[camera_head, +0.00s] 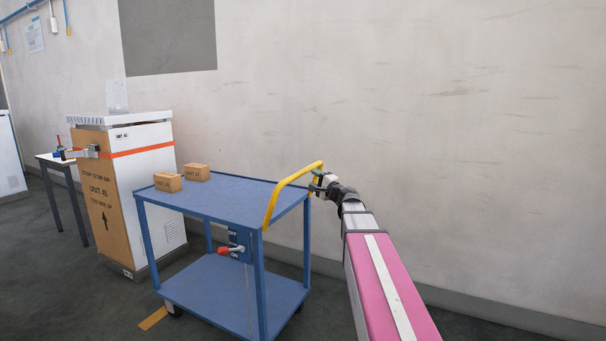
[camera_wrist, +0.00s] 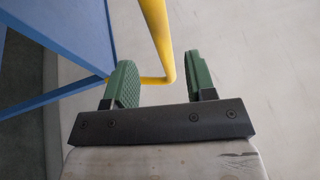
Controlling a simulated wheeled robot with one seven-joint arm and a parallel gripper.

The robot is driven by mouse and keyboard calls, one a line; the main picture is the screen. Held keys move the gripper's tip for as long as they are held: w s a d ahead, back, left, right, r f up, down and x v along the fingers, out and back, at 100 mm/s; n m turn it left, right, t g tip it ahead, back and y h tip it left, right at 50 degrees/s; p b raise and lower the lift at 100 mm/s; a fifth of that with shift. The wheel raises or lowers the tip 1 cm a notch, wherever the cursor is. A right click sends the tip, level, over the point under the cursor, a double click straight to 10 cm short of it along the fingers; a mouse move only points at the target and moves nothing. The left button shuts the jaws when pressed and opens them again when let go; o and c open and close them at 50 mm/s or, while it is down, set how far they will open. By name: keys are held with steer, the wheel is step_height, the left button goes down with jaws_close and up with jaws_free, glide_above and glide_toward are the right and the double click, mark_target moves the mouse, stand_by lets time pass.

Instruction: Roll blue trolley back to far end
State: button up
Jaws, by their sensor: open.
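The blue trolley (camera_head: 235,203) stands beside the wall, with two shelves and a yellow push handle (camera_head: 288,189) at its right end. Two small brown boxes, one in front (camera_head: 168,182) and one behind (camera_head: 196,172), sit on its top shelf. My gripper (camera_head: 318,184) is at the far corner of the handle. In the wrist view my gripper (camera_wrist: 161,82) is open, with the yellow handle (camera_wrist: 157,38) running between its green fingers near a bend. The fingers look apart from the bar. A blue part of the trolley (camera_wrist: 55,45) fills the upper left there.
A white cabinet with a cardboard front (camera_head: 105,203) stands just left of the trolley. A small table (camera_head: 50,160) is further left.

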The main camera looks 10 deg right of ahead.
mark_target(305, 173)
steer(key=x, duration=0.8)
jaws_close()
steer(key=shift+s+d, duration=0.1)
steer(key=shift+d, duration=0.05)
